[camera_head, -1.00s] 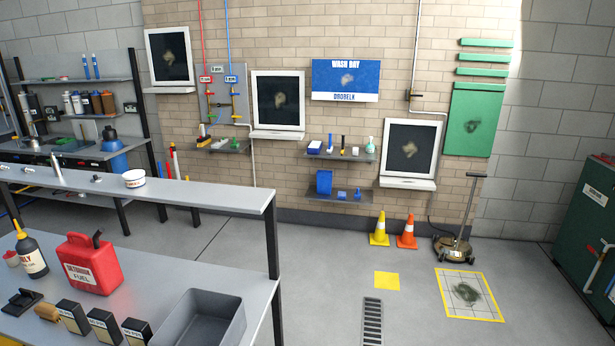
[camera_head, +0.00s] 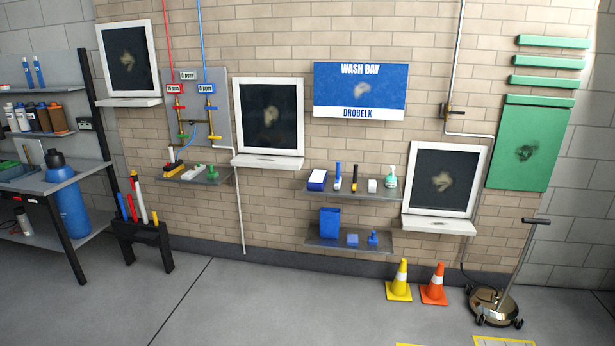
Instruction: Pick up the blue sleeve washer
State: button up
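Several small blue things are in view, and I cannot tell at this size which is the sleeve washer. A slim blue-handled tool (camera_head: 337,176) stands on the upper wall shelf. On the lower wall shelf are a tall blue box (camera_head: 329,222), a small blue block (camera_head: 352,240) and a small blue piece with a knob-like top (camera_head: 373,238). A blue stick (camera_head: 122,207) stands in the black floor rack at left, beside red, white and yellow ones. My gripper is not in view.
A yellow cone (camera_head: 399,281), an orange cone (camera_head: 434,286) and a round floor machine (camera_head: 494,307) stand near the wall at right. The black rack (camera_head: 143,242) and a workbench (camera_head: 70,184) are at left. The middle floor is clear.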

aim_at(337, 183)
jog(key=i, duration=1.4)
jog(key=i+l, duration=0.1)
jog(key=i, duration=1.3)
jog(key=i+u, duration=0.1)
jog(key=i, duration=1.25)
